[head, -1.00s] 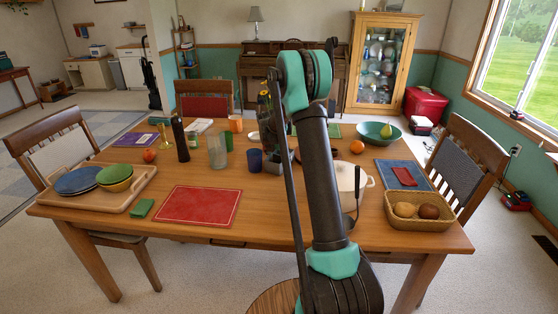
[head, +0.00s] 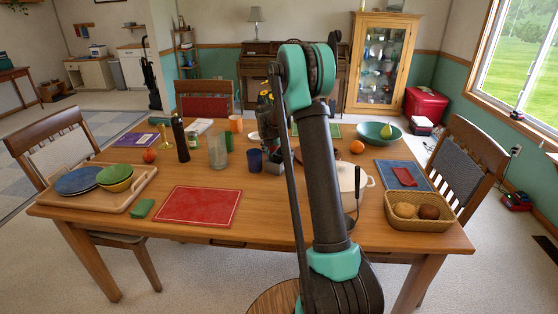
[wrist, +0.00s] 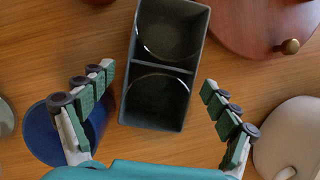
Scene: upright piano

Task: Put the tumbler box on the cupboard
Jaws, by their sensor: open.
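The tumbler box (wrist: 187,67) is a dark grey, two-compartment box with a clear glass in each compartment, standing on the wooden table. In the wrist view it lies between the fingers of my gripper (wrist: 157,86), which is open with a gap on both sides of the box. In the head view my arm hides most of the gripper, and only a dark part of the box (head: 273,168) shows beside the blue cup. A tall wooden cupboard (head: 383,62) with glass doors and crockery inside stands against the back wall.
The blue cup (wrist: 58,130) stands close beside my left finger. A white pot (wrist: 290,140) is near the right finger, and a round reddish-brown lidded thing (wrist: 262,25) is at upper right. The table (head: 125,215) fills the space before the cupboard, with chairs around it.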

